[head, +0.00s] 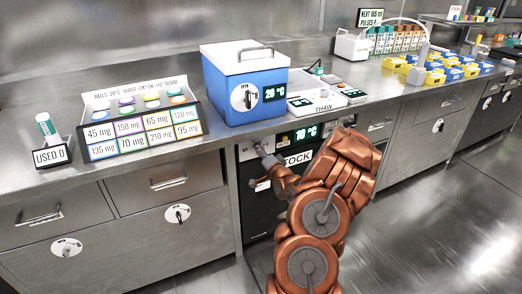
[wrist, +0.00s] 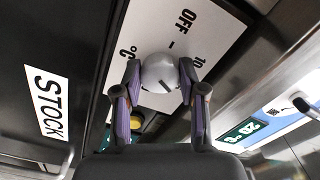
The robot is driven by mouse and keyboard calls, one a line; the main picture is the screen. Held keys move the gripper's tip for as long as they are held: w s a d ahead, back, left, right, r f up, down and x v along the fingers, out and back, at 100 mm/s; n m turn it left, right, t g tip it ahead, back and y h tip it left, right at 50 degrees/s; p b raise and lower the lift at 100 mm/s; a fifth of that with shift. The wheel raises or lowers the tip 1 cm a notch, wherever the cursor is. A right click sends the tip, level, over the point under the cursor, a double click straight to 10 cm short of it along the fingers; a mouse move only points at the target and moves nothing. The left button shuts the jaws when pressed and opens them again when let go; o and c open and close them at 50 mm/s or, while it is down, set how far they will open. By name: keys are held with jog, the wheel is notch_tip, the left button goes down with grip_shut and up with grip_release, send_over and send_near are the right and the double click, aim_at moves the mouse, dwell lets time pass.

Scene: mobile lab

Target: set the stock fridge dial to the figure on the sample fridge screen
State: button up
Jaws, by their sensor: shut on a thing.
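The stock fridge (head: 257,212) is built in under the counter, with a dark door and a STOCK label (wrist: 47,103). Its lit screen (head: 307,132) seems to read 10 °C. Its round grey dial (wrist: 158,70) sits on a white plate marked OFF, a dash and a figure partly cut off. A dark pointer line shows on the dial. My gripper (wrist: 160,78) is shut on the dial, one finger on each side. In the head view my gripper (head: 262,153) hides the dial. A blue fridge box (head: 228,90) on the counter has a screen (head: 275,93) that seems to read 20 °C.
A rack of mg-labelled cards (head: 145,132) and a USED tray (head: 52,156) stand on the counter at left. The THAW unit (head: 322,106) is right of the blue box. Yellow and blue bins (head: 440,72) stand farther right. The floor at right is clear.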

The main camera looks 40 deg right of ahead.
dwell(0.3)
jog(key=o, duration=1.1)
jog(key=shift+o, duration=0.2)
jog(key=v, duration=1.2)
